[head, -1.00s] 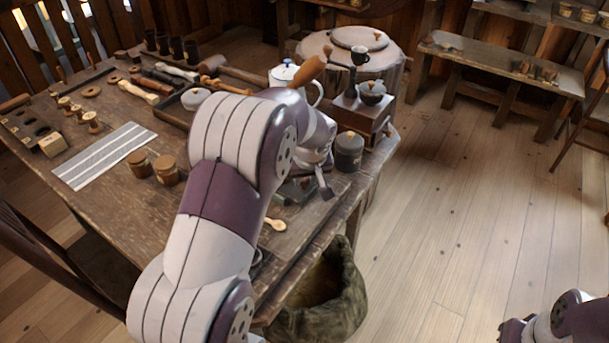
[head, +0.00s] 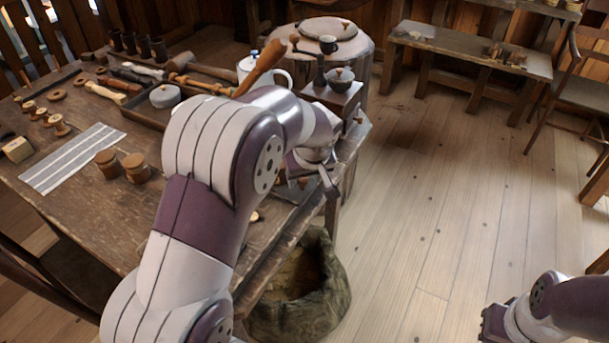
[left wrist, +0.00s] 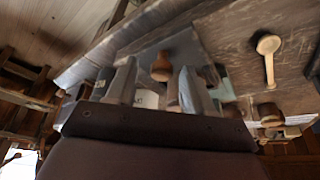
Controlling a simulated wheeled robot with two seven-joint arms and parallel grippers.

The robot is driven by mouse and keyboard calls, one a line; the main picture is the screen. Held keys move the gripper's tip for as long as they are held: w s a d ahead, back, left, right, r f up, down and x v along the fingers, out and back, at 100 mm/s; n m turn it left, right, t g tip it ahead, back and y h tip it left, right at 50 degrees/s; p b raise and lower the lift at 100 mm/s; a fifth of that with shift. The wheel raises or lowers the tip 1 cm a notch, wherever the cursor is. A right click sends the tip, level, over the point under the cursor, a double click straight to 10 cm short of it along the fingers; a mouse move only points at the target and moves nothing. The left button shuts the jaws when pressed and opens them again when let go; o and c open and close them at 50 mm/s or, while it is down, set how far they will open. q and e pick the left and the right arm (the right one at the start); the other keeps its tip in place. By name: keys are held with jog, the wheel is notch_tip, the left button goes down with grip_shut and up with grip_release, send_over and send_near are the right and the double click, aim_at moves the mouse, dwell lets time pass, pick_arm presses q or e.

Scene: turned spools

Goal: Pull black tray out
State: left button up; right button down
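A dark, shallow tray (head: 148,121) lies on the wooden table in the head view, with a grey round lidded piece in it; my left arm hides its right part. My left gripper (head: 312,180) is over the table's right edge, away from this tray and partly hidden by my wrist. In the left wrist view its two fingers (left wrist: 158,88) are apart. A turned wooden knob (left wrist: 162,67) shows between them; I cannot tell whether they touch it or what it belongs to. My right gripper (head: 490,325) is low at the right, its fingers unclear.
A white pot (head: 255,66) and a grinder-like box (head: 335,95) stand at the table's far right corner. Wooden jars (head: 135,168) and a striped cloth (head: 72,158) are on the left. A sack (head: 300,305) stands below the table edge.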

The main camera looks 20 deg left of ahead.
pick_arm(q)
jog(key=shift+r, duration=0.3)
jog(key=p+v, duration=0.1)
jog(key=v, duration=1.1)
jog(key=shift+s+p, duration=0.15)
jog(key=shift+p, duration=0.15)
